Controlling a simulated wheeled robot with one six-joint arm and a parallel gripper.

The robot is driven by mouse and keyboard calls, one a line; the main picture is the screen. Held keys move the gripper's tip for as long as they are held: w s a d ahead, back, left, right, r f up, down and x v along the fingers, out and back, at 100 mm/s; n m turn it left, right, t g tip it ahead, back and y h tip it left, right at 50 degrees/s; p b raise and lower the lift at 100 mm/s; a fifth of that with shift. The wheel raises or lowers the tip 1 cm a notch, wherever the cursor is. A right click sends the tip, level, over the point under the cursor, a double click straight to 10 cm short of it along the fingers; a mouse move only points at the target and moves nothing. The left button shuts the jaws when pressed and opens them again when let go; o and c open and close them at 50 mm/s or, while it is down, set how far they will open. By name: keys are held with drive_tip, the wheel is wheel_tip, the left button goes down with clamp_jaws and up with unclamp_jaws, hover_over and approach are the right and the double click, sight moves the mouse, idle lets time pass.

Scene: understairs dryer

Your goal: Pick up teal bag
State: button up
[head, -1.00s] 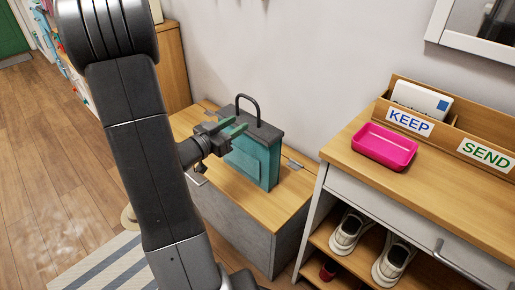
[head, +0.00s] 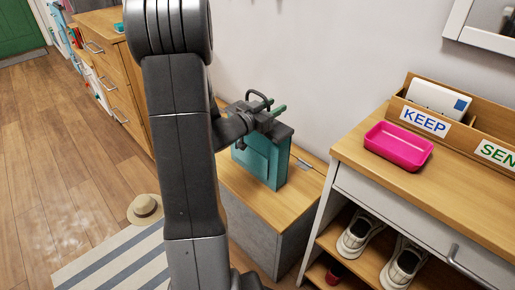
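The teal bag (head: 262,162), with a dark grey top and a dark looped handle (head: 260,98), stands upright on the wooden top of a low grey cabinet (head: 235,187). My gripper (head: 268,108) is at the bag's upper end, beside or around the handle.
At right, a wooden-topped unit (head: 350,150) holds a pink tray (head: 398,147) and an organizer marked KEEP (head: 425,121), with shoes (head: 357,232) below. A straw hat (head: 145,208) and striped rug (head: 110,262) lie on the floor. A wall stands behind the bag.

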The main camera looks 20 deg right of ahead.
drive_tip(key=shift+c, duration=0.5)
clamp_jaws()
idle(0.8)
